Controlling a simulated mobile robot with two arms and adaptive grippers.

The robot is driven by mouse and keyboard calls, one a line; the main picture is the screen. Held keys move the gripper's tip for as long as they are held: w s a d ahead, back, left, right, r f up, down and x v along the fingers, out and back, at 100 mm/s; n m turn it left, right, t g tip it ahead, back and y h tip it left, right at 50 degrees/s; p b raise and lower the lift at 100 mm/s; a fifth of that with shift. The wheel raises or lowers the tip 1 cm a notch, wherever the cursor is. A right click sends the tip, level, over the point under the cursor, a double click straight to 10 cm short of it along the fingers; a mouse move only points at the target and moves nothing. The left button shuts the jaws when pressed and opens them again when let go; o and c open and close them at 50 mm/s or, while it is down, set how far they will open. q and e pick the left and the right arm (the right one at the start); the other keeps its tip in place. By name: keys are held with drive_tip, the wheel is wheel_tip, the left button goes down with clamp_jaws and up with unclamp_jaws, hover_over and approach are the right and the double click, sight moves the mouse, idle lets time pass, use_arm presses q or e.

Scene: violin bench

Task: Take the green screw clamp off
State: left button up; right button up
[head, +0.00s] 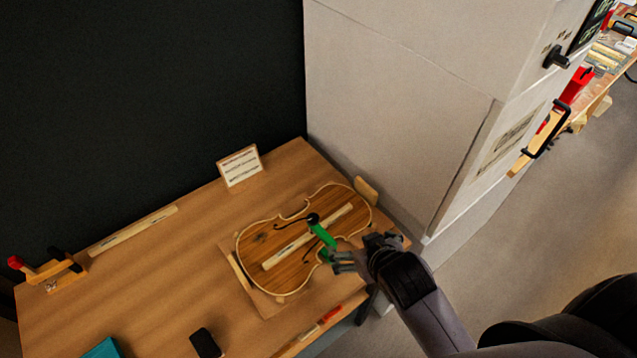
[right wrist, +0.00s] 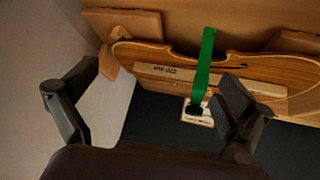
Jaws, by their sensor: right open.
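The green screw clamp (head: 324,237) sits at the waist of the violin body (head: 278,237), with a black knob (head: 312,219) at its far end. A pale wooden bar (head: 293,247) lies along the violin, and the clamp crosses over it. In the right wrist view the clamp (right wrist: 205,62) runs across the bar (right wrist: 165,74). My right gripper (head: 342,262) is at the violin's right edge, close to the near end of the clamp. Contact cannot be told. My left gripper is not in view.
The violin rests on a board (head: 264,303) on the wooden bench (head: 160,290). A small card (head: 240,166) stands behind it. A red-tipped clamp (head: 45,270) is at the far left. A dark object (head: 205,343) and a red-handled tool (head: 327,317) lie near the front.

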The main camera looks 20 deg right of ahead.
drive_tip(key=w+a+r+t+y, duration=0.1)
drive_tip(key=w+a+r+t, duration=0.1)
drive_tip(key=w+r+t, duration=0.4)
drive_tip(key=w+a+r+n+t+y, duration=0.1)
drive_tip(key=w+a+r+y, duration=0.15)
drive_tip(key=r, duration=0.65)
drive_tip(key=w+a+r+t, duration=0.3)
drive_tip(key=w+r+t, duration=0.15)
drive_tip(key=r, duration=0.25)
drive_tip(key=s+a+r+n+y, duration=0.1)
drive_tip(key=a+r+n+y, duration=0.5)
drive_tip(key=a+r+y, duration=0.3)
drive_tip(key=s+a+r+n+g+y, duration=0.5)
drive_tip(key=s+a+n+g+y, duration=0.5)
drive_tip(key=n+g, duration=0.5)
drive_tip(key=g+h, duration=0.5)
drive_tip(key=h, duration=1.7)
hover_over(324, 230)
wheel_tip(324, 230, down, 22)
use_arm(q)
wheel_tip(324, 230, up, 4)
drive_tip(key=p, duration=0.4)
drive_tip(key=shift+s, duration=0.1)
use_arm(e)
wheel_tip(324, 230, down, 17)
drive_tip(key=shift+r, duration=0.1)
